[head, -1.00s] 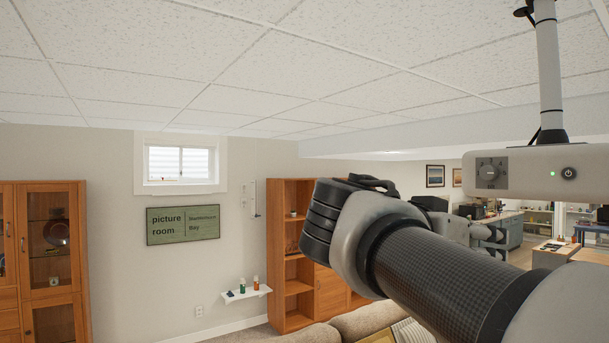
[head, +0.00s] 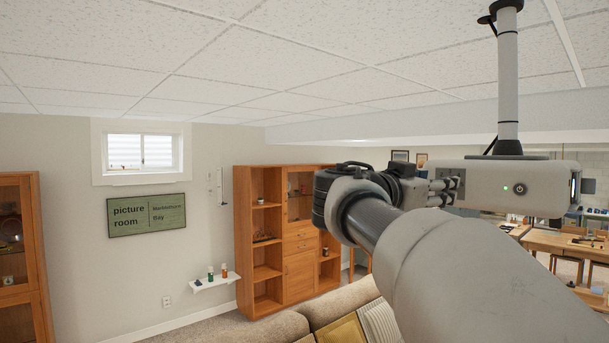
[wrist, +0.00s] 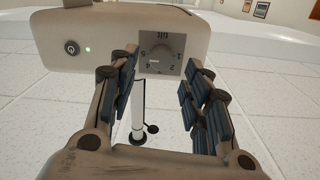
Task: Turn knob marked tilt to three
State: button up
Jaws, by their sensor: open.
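The grey ceiling-hung projector (head: 545,187) is at the right in the head view. In the wrist view, upside down, its face carries a grey square dial panel (wrist: 178,70) with a round knob (wrist: 160,49) and figures around it. A pale mark shows near the knob's lower left in that view; its exact setting is too small to read. My gripper (head: 457,192) is open and empty, in front of the panel and hiding much of it in the head view. In the wrist view its fingers (wrist: 162,68) stand either side of the panel, apart from the knob.
A power button (head: 520,189) with a green light is on the same projector face. The ceiling pole (head: 508,85) holds the projector close under the ceiling. A sofa (head: 335,303) and a wooden cabinet (head: 300,262) stand lower down.

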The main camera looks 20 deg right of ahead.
jog(key=shift+p+x, duration=0.5)
jog(key=shift+x, duration=1.55)
jog(key=shift+c, duration=0.3)
grip_shut()
jog(key=shift+n+b, duration=0.3)
jog(key=shift+b, duration=0.1)
jog(key=n+b, duration=0.3)
jog(key=n, duration=1.4)
jog(key=shift+n+t, duration=0.4)
